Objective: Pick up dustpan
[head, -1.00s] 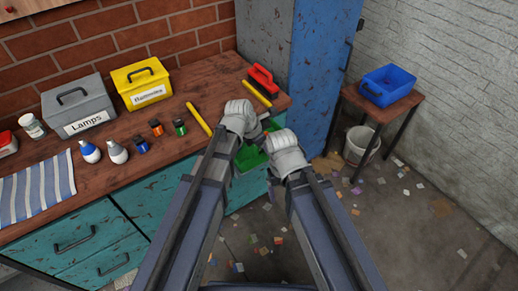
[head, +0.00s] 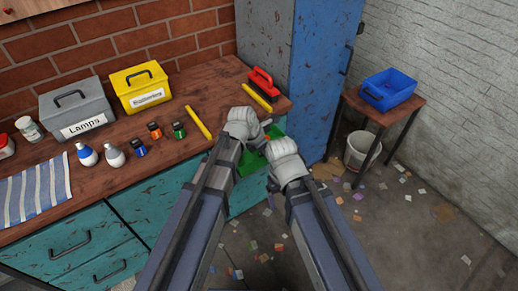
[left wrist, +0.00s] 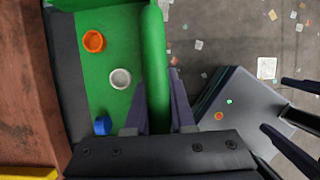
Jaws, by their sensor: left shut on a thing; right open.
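A dark grey flat pan (left wrist: 240,108), which looks like the dustpan, shows in the left wrist view, with small coloured bits on it. Its dark handle (left wrist: 294,116) points right, between the spread fingers of my right gripper (left wrist: 273,105). I cannot tell whether they touch it. My left gripper (left wrist: 158,110) is shut on the green rim of a green tray (left wrist: 120,45). Orange, white and blue caps lie in that tray. In the head view both grippers are beside the worktop's right end, the tray (head: 276,131) partly hidden behind them. The pan is hidden there.
The wooden worktop (head: 95,180) holds a red-handled brush (head: 262,82), yellow bars, a grey box, a yellow box and several small bottles. A blue cabinet (head: 325,80) stands behind. A stool with a blue bin (head: 389,88) and a white bucket (head: 362,150) are right. Scraps litter the floor.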

